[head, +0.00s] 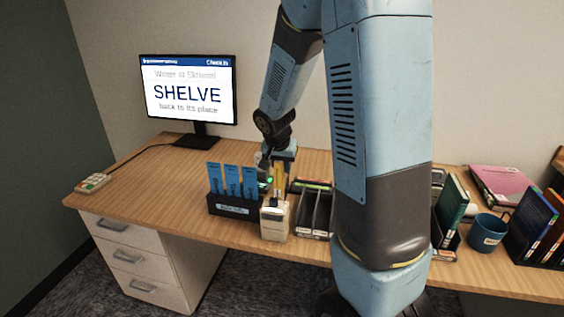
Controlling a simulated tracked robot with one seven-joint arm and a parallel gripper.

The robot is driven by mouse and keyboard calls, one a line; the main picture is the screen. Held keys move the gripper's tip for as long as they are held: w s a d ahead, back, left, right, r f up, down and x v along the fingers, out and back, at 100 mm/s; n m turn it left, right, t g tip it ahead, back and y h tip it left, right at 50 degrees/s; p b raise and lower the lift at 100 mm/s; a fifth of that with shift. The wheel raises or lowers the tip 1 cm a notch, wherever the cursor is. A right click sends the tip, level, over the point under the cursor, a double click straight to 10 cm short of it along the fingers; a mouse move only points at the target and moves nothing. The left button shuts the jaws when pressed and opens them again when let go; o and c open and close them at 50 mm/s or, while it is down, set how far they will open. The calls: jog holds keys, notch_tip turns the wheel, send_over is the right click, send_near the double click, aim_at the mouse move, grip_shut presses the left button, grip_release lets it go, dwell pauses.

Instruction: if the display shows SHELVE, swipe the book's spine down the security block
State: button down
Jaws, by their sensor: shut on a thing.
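The display (188,90) at the back left reads SHELVE in large letters, with "back to its place" below. The pale security block (275,219) stands near the front edge of the desk, right of a dark holder. My gripper (277,176) is just above and behind the block, shut on a narrow yellow book (278,197). Only a small part of the book shows, at the top of the block; I cannot tell whether its spine touches the block. A small green light shows beside the gripper.
A dark holder with blue cards (231,208) stands close left of the block. Dark trays (315,212) are close on the right. A green book (450,208), a blue mug (487,233) and a pink folder (502,186) are further right. The left desktop (150,180) is mostly clear.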

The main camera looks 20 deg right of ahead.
jog(key=shift+f, duration=2.65)
jog(key=shift+w+d, duration=0.65)
jog(key=shift+w, duration=0.2)
jog(key=shift+r, duration=6)
